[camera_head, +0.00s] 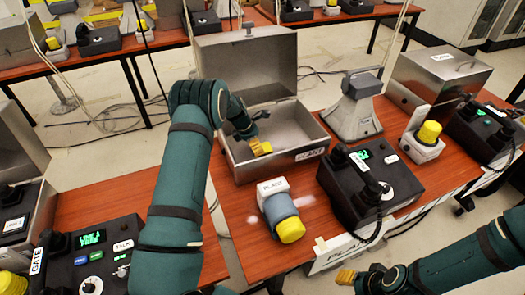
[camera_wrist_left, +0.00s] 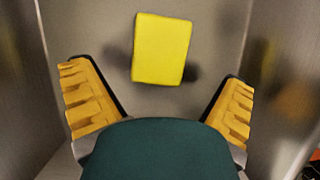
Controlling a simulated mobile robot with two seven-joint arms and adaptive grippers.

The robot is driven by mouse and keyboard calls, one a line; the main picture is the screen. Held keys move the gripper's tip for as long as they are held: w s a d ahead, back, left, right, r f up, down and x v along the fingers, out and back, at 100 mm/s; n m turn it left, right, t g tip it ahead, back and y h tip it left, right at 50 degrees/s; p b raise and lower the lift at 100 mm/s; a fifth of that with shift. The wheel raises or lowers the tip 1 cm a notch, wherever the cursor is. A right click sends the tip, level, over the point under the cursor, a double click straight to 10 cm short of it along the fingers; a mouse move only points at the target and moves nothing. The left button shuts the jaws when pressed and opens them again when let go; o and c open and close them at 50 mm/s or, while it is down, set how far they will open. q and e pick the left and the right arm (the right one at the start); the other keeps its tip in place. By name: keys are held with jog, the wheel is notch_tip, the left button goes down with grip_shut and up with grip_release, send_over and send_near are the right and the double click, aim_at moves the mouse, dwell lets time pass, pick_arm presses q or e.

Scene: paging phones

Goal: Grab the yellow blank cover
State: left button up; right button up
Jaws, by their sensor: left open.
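The yellow blank cover (camera_wrist_left: 162,48) is a flat yellow rectangle against the grey metal in the left wrist view. It lies ahead of my left gripper (camera_head: 262,132), which reaches into the open metal case (camera_head: 233,151) in the head view. The gripper's ribbed yellow fingers are spread wide, to the left and right of the cover. Nothing is between them that they touch. In the head view I cannot make out the cover apart from the fingers. My right gripper (camera_head: 347,277) is at the bottom right, away from the case; its jaw opening is unclear.
The raised lid (camera_head: 245,65) stands behind the case. A grey unit with a yellow cap (camera_head: 291,230) sits in front of it. A black phone unit (camera_head: 345,190) and a grey speaker-like device (camera_head: 355,108) stand to the right. Case walls rise close around my left gripper.

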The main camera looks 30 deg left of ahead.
pick_arm(q)
jog(key=shift+x, duration=1.55)
jog(key=shift+a, duration=0.15)
jog(key=c, duration=1.3)
